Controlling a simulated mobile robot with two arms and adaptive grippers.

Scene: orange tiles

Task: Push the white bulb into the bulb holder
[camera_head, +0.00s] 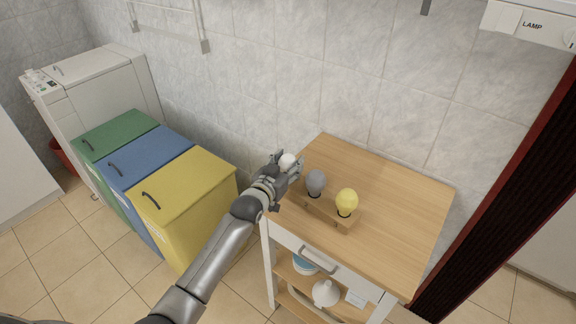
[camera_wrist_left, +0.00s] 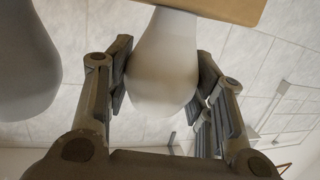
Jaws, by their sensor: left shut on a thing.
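The white bulb (camera_head: 288,161) is between the fingers of my left gripper (camera_head: 285,168), at the left end of the wooden bulb holder. In the left wrist view the white bulb (camera_wrist_left: 162,62) fills the space between both finger pads of the left gripper (camera_wrist_left: 165,80), which is shut on it. The holder (camera_head: 332,214) stands on the wooden table top; its edge (camera_wrist_left: 225,8) shows beside the bulb's narrow end. I cannot tell how deep the bulb sits. A grey bulb (camera_head: 316,182) and a yellow bulb (camera_head: 346,202) stand upright in the holder. My right gripper is not in view.
The wooden table top (camera_head: 395,215) is clear to the right of the holder. Green (camera_head: 118,136), blue (camera_head: 148,158) and yellow (camera_head: 185,188) bins stand at the left. A white funnel-shaped thing (camera_head: 326,292) is on the lower shelf. A tiled wall is behind.

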